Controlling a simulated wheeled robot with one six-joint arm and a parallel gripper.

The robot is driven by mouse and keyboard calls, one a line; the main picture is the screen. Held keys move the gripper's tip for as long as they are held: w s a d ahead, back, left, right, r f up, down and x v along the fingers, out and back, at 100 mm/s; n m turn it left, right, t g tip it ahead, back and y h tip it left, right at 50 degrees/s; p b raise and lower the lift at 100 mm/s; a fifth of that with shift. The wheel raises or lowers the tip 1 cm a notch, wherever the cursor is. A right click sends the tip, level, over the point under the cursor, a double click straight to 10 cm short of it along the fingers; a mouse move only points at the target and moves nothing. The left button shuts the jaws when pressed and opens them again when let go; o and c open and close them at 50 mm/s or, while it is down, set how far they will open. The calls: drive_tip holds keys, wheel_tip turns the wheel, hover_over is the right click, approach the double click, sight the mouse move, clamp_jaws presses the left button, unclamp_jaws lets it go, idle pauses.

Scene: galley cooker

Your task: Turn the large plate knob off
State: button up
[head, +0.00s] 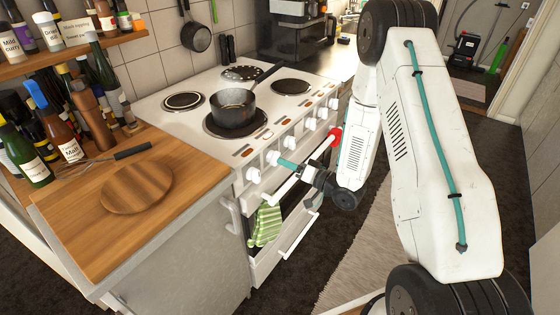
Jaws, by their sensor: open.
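In the head view, the white cooker (165,125) has a row of several white knobs along its front edge. Two of them are close to my gripper: the nearest knob (253,175) and the one beside it (272,157). I cannot tell from the markings which knob belongs to the large plate. A dark pot (233,107) stands on the large front plate (208,128). My gripper (291,166) is open and in front of the cooker, its teal tip reaching toward the second knob. I cannot tell whether it touches. The far finger is hard to make out.
A white oven handle (318,152) runs below the knobs, with a green striped towel (266,224) hanging near its left end. A red thing (335,136) is by its far end. The wooden counter (120,240) with a round board (137,188) stands left. Rug (345,260) covers open floor.

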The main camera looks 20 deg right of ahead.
sight(274, 158)
drive_tip(key=x, duration=0.3)
drive_tip(key=shift+w+a, duration=0.1)
drive_tip(key=shift+w, duration=0.1)
drive_tip(key=shift+c, duration=0.3)
drive_tip(key=c, duration=0.7)
drive_tip(key=shift+o, duration=0.2)
drive_tip(key=shift+n, duration=4.4)
